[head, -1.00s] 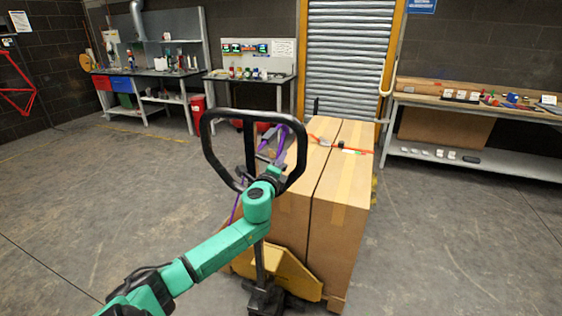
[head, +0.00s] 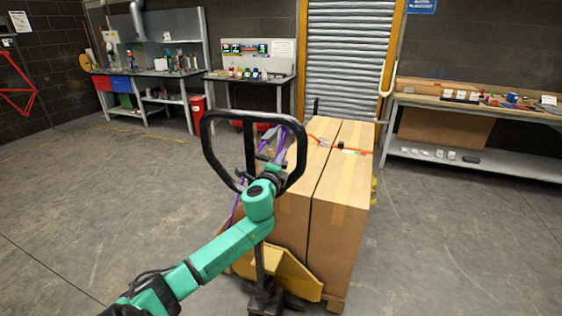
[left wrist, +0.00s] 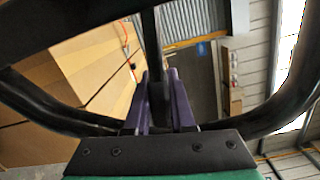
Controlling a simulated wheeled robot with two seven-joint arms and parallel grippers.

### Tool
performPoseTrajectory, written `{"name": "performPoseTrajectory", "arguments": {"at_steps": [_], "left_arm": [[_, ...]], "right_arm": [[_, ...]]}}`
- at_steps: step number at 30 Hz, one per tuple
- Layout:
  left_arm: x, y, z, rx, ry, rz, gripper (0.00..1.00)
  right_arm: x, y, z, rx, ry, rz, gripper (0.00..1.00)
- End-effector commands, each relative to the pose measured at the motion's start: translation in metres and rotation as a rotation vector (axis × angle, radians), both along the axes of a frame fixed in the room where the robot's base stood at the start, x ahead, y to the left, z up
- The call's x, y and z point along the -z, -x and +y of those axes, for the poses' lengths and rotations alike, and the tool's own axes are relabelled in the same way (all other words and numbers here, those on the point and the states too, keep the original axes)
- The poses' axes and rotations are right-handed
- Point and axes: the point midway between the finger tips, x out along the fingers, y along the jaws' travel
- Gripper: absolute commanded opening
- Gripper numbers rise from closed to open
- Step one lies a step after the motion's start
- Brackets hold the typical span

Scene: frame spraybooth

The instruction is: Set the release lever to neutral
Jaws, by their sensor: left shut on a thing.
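The pallet jack's black loop handle (head: 205,150) stands upright in the middle of the head view, with a centre bar (head: 250,140) inside the loop. My left gripper (head: 274,160) reaches into the lower part of the loop, partly hidden by my wrist. In the left wrist view its purple fingers (left wrist: 160,82) are shut on a dark narrow piece, which appears to be the release lever (left wrist: 158,104). The lever's exact position is hard to tell, since the fingers cover most of it. My right gripper is not in view.
Tall cardboard boxes (head: 338,195) with an orange strap stand on the yellow pallet jack (head: 290,272) just behind the handle. Workbenches stand at the back left and a shelf bench (head: 480,162) at the right. The floor on both sides is clear.

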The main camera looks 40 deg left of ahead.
Motion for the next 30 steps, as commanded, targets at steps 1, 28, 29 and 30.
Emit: {"name": "performPoseTrajectory", "arguments": {"at_steps": [1,28,29,30], "left_arm": [[-0.008,0.000,-0.002,0.000,0.073,-0.032,0.00],[-0.013,0.009,-0.006,0.001,0.180,-0.080,0.53],[-0.012,0.013,-0.008,0.001,0.180,-0.080,0.53],[-0.012,0.020,-0.011,0.002,0.179,-0.079,0.53]], "right_arm": [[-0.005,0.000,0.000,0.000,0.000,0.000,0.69],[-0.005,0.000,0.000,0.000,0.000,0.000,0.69],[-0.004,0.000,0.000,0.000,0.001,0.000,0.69],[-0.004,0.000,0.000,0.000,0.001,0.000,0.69]]}}
